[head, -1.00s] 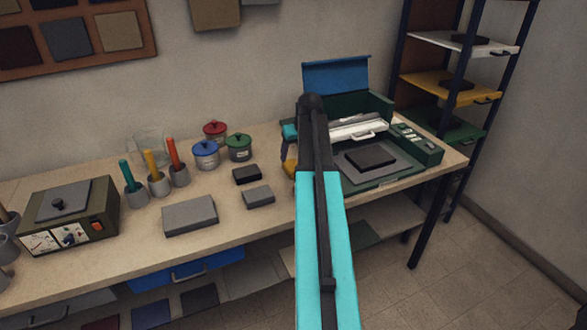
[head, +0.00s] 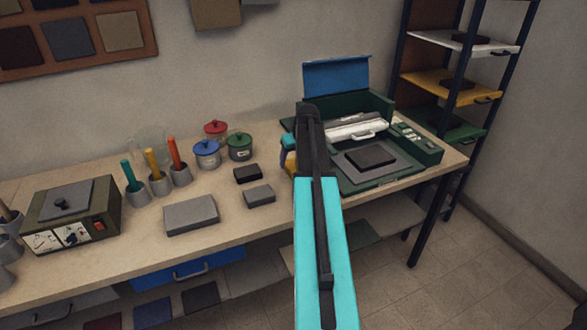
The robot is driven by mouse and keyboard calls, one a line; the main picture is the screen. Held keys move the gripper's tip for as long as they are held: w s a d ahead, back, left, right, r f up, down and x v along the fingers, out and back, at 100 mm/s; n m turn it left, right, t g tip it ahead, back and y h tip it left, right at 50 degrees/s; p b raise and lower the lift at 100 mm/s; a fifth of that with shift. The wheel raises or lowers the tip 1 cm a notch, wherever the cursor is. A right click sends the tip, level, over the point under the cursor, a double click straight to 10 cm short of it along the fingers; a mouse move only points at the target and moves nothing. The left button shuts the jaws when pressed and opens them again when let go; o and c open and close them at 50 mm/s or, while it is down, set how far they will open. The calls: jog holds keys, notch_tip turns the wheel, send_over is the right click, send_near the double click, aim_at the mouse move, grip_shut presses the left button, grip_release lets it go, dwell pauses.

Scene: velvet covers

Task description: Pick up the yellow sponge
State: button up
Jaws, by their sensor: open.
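A small yellow patch (head: 289,161), which looks like the yellow sponge, shows on the bench in the head view. It sits just left of my arm, and its right side is hidden. My gripper (head: 289,147) is mostly hidden behind my dark forearm. Only a small teal and blue part shows at the forearm's left edge, close above the yellow patch. The gripper is open. I cannot tell whether it touches the yellow patch.
A green case (head: 387,183) with a raised blue lid stands right of my arm. Left of it are a small black block (head: 248,174), grey blocks (head: 191,216), lidded jars (head: 207,155) and brushes in cups. A shelf rack (head: 459,86) stands at right.

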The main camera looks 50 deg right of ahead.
aim_at(294, 165)
jog(key=shift+p+x, duration=0.85)
jog(key=shift+x, duration=1.4)
jog(key=shift+d, duration=0.2)
jog(key=shift+c, duration=0.5)
jog(key=c, duration=1)
